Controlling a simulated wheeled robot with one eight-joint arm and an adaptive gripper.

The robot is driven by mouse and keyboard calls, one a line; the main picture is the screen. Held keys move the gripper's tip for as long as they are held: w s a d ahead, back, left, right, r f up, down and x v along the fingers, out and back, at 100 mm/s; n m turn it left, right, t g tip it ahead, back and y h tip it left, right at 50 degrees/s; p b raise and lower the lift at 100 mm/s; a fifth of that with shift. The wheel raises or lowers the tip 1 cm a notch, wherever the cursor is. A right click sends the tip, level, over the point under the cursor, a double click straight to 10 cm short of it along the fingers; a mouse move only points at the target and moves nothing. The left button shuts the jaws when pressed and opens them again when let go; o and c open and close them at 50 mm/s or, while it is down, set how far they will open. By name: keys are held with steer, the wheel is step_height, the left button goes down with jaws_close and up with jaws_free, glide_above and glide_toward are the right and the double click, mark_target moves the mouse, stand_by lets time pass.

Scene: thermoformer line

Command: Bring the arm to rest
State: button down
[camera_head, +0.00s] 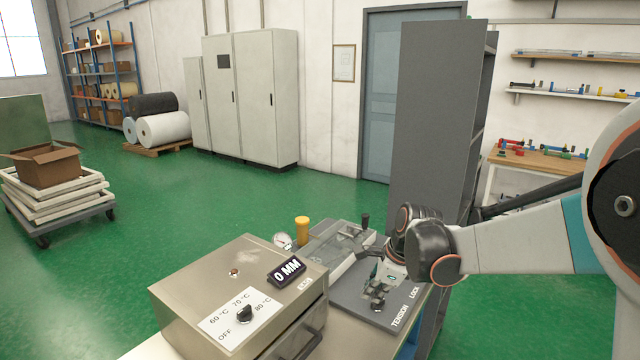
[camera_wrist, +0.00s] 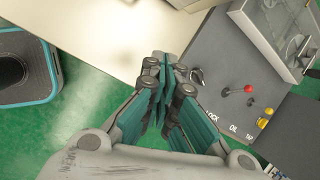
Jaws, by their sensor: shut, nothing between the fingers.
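My arm reaches in from the right in the head view. My gripper (camera_head: 374,292) hangs over the grey panel (camera_head: 350,297) marked TENSION and LOCK. In the wrist view my gripper (camera_wrist: 165,68) has its teal-sided fingers together, with nothing between them. A small metal knob or lever (camera_wrist: 197,77) on the panel appears just right of the fingertips. I cannot tell whether they touch it. The panel also carries a red-knobbed lever (camera_wrist: 249,89) and a yellow knob (camera_wrist: 267,112), and part of it is hidden by my gripper in the head view.
A steel box (camera_head: 222,270) with a temperature dial and a "0 MM" display stands left of the panel. A clear-lidded unit (camera_head: 335,245) lies behind it. A tall grey shelf (camera_head: 435,110) stands close behind my arm. Open green floor (camera_head: 240,205) lies beyond.

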steer(key=s+d+r+n+t+h, duration=0.1)
steer(key=s+d+r+n, duration=0.1)
steer(key=s+r+n, duration=0.45)
steer(key=s+d+r+n+t, duration=0.15)
steer(key=s+n, duration=0.25)
steer(key=s, duration=0.5)
steer(key=s+d+n+t+h, duration=0.1)
steer(key=s+d+n, duration=0.2)
steer(key=s+n, duration=0.7)
steer(key=shift+s+f+h, duration=0.15)
steer(key=shift+s+h, duration=0.25)
steer(key=shift+s, duration=0.85)
